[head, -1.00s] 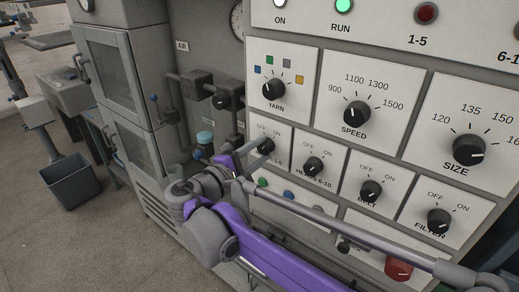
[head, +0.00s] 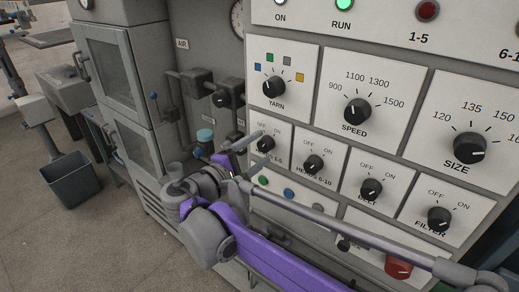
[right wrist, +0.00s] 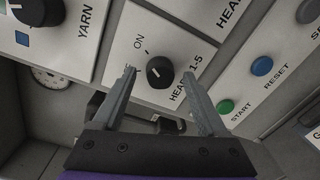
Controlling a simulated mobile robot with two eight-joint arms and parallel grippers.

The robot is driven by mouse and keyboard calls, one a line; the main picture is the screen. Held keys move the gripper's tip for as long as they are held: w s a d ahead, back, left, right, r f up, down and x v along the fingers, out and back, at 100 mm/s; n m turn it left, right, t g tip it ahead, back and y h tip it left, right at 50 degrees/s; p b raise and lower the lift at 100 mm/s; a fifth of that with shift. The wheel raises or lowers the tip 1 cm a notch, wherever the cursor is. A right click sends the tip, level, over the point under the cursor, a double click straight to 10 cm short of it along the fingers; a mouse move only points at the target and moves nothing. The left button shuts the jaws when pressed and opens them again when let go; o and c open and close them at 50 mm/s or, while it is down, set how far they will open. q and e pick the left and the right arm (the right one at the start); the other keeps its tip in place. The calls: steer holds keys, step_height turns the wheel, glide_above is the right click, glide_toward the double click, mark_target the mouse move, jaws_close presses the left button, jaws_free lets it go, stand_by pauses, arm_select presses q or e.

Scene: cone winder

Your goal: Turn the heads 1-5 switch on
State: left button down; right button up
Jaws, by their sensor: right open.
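The heads 1-5 switch is a small black round knob (head: 265,144) on a white plate, left of the heads 6-10 knob. My right gripper (head: 265,147) is at it, with one finger above and one below. In the right wrist view the knob (right wrist: 160,73) sits between the spread fingertips of my right gripper (right wrist: 158,75), with gaps on both sides. A pale mark shows on the knob's left part. My left gripper is not in view.
The heads 6-10 knob (head: 313,164) is close on the right, and the yarn knob (head: 274,87) is above. Green (head: 263,181) and blue (head: 288,194) buttons lie below. The run lamp (head: 344,5) is lit green; the 1-5 lamp (head: 428,11) looks dark red.

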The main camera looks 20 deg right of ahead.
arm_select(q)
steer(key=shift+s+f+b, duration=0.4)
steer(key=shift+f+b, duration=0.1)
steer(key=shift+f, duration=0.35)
arm_select(e)
steer(key=v, duration=1)
